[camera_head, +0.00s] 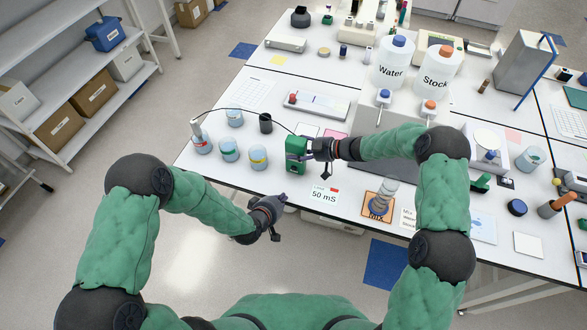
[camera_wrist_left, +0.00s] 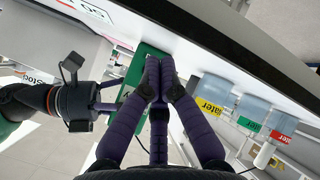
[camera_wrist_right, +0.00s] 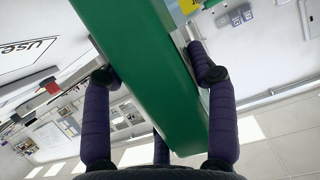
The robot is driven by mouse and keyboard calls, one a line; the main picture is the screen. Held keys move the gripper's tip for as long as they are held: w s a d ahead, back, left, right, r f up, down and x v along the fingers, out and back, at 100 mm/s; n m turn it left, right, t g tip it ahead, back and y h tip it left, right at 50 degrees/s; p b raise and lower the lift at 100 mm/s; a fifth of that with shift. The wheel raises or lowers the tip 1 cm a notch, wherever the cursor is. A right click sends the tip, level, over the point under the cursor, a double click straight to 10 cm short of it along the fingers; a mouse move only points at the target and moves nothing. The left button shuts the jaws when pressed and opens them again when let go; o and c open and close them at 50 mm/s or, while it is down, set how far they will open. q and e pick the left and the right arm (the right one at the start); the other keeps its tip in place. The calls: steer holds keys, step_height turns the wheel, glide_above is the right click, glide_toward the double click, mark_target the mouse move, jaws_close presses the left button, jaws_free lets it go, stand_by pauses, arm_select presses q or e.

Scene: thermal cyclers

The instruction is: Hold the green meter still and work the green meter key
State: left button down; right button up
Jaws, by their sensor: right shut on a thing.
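The green meter (camera_head: 295,158) stands upright near the front edge of the table. My right gripper (camera_head: 312,148) is shut on it from the right; in the right wrist view the meter's green body (camera_wrist_right: 140,75) fills the space between the fingers. My left gripper (camera_head: 278,205) is in front of the table edge, below and left of the meter and apart from it. In the left wrist view its fingertips (camera_wrist_left: 160,68) are together and empty, with the meter (camera_wrist_left: 135,78) behind them. I cannot make out the meter key.
A thin cable runs from the meter toward a white probe (camera_head: 195,127) at the left. Several labelled jars (camera_head: 229,149) stand left of the meter. A "50 mS" card (camera_head: 324,195) lies to its front right, and a coil on an orange-edged pad (camera_head: 378,205) is further right.

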arm_select(q)
steer(key=shift+w, duration=0.1)
glide_toward(296, 171)
steer(key=shift+s+f+x, duration=0.1)
steer(key=shift+f+x, duration=0.05)
steer(key=shift+x, duration=0.65)
steer(key=shift+s+f+x, duration=0.1)
steer(key=shift+x, duration=0.7)
steer(key=shift+s+f+x, duration=0.1)
steer(key=shift+f+x, duration=0.05)
steer(key=shift+x, duration=0.65)
steer(key=shift+w+a, duration=0.1)
steer(key=shift+w, duration=0.35)
steer(key=shift+w+d, duration=0.25)
steer(key=shift+w, duration=0.1)
stand_by(0.6)
steer(key=shift+s, duration=0.1)
steer(key=shift+s+a, duration=0.25)
steer(key=shift+s, duration=0.4)
steer(key=shift+s+a, duration=0.25)
steer(key=shift+s, duration=0.55)
steer(key=shift+s+a, duration=0.3)
steer(key=shift+s, duration=0.5)
steer(key=shift+s+a, duration=0.25)
steer(key=shift+s, duration=0.55)
